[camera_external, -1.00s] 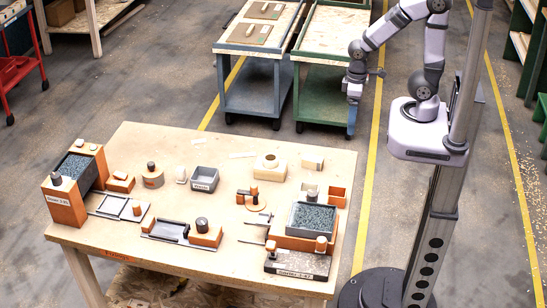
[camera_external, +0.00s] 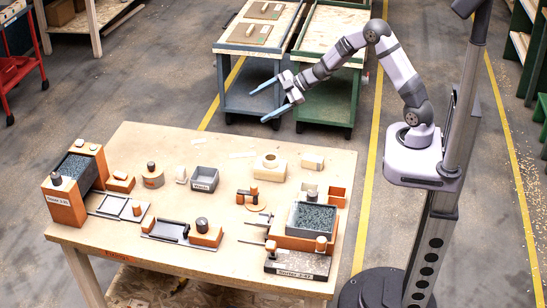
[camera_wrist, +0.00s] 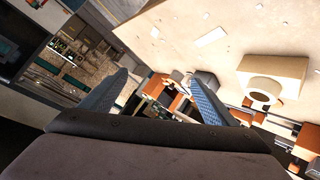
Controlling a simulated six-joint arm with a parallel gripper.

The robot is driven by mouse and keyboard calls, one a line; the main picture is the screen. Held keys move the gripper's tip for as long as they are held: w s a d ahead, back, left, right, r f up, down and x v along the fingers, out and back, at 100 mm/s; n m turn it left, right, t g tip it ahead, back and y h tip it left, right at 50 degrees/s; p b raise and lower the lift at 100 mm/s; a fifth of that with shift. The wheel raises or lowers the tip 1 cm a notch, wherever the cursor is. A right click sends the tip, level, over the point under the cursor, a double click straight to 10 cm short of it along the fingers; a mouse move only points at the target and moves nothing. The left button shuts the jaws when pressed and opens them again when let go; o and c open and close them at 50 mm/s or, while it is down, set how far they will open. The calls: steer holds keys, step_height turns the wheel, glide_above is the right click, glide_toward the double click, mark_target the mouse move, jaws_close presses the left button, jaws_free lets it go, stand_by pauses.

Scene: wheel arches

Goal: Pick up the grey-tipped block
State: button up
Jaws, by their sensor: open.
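My gripper (camera_external: 269,99) is open and empty in the external view, in the air above and behind the table's far edge. Its two blue fingers point left; they also show in the wrist view (camera_wrist: 158,78). I cannot tell for sure which piece is the grey-tipped block.
The wooden table (camera_external: 150,262) carries a grey tray (camera_external: 205,180), a cream block with a round opening (camera_external: 269,167), and orange bin fixtures at the left (camera_external: 64,207) and right (camera_external: 333,240). Blue (camera_external: 250,95) and green (camera_external: 325,100) carts stand behind. The table's back middle is fairly open.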

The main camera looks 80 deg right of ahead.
steer(key=s+a+f+n+g+y+b, duration=0.2)
steer(key=s+f+n+g+y+b, duration=0.15)
steer(key=s+f+n+y, duration=0.3)
steer(key=g+y+b, duration=0.4)
steer(key=y+b, duration=0.1)
steer(key=y, duration=0.1)
glide_toward(313, 158)
steer(key=shift+w+a+f+m, duration=0.2)
steer(key=shift+w+a+f, duration=0.15)
steer(key=shift+a, duration=0.2)
steer(key=shift+w+a+f+m, duration=0.15)
steer(key=shift+w+a+f, duration=0.25)
steer(key=shift+a, duration=0.2)
steer(key=shift+s+g+y, duration=0.25)
steer(key=shift+s, duration=0.15)
steer(key=shift+w+a+r, duration=0.1)
steer(key=shift+a+r, duration=0.05)
steer(key=shift+a, duration=0.55)
steer(key=shift+p+x, duration=1.25)
steer(key=shift+x, duration=1.85)
steer(key=shift+w+d, duration=0.1)
steer(key=c, duration=1.1)
